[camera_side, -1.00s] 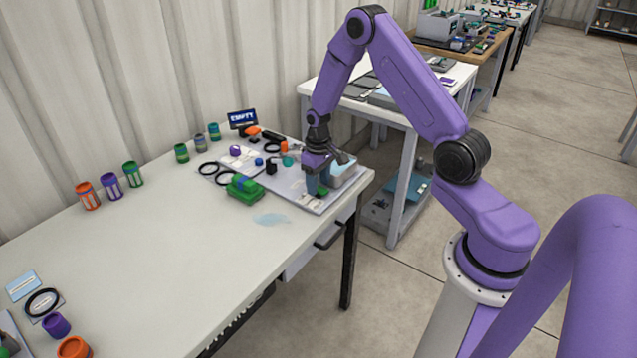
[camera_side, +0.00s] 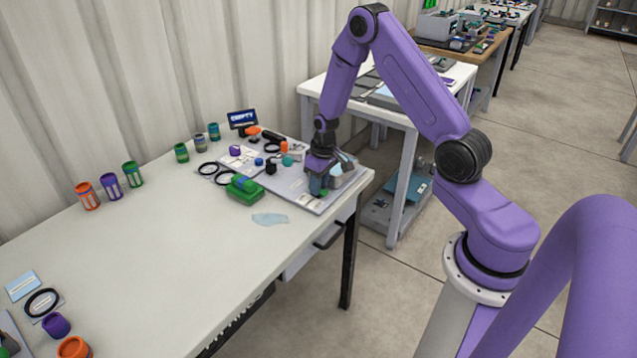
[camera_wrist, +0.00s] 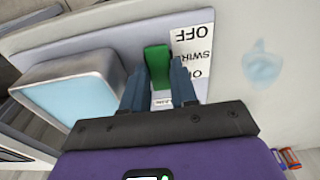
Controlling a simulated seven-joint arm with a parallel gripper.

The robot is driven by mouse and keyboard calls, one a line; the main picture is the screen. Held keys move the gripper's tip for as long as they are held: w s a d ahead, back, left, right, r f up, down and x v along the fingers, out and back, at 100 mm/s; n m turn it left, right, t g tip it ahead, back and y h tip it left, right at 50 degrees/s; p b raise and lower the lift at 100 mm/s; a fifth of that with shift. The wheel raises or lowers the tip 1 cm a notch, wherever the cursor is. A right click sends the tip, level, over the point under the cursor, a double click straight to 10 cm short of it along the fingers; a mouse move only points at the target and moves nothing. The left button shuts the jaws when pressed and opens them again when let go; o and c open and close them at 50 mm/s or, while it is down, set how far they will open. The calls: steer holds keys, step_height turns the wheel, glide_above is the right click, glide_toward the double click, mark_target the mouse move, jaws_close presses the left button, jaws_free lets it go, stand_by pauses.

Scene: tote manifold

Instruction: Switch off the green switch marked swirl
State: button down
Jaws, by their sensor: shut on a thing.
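The green switch (camera_wrist: 157,62) shows in the wrist view beside a white label (camera_wrist: 192,50) reading OFF and SWIRL, upside down in the picture. The label's other end is partly hidden by a finger. My gripper (camera_wrist: 161,70) is shut on the green switch, with one dark finger on each side of it. In the side view my gripper (camera_side: 319,184) is down at the right end of the grey panel (camera_side: 290,190), and green shows between its fingers.
A box with a pale blue top (camera_wrist: 75,98) stands close beside my gripper. A green block (camera_side: 244,187), black rings (camera_side: 226,178) and small knobs (camera_side: 271,166) lie to the left. A pale blue patch (camera_side: 270,219) marks the table.

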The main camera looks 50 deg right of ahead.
steer(key=shift+t, duration=0.5)
steer(key=c, duration=0.9)
jaws_free()
steer(key=shift+s, duration=0.1)
steer(key=s+r, duration=0.1)
steer(key=r, duration=0.4)
steer(key=s+r, duration=0.1)
steer(key=r, duration=0.5)
steer(key=s+r, duration=0.1)
steer(key=r, duration=0.5)
steer(key=shift+s, duration=0.1)
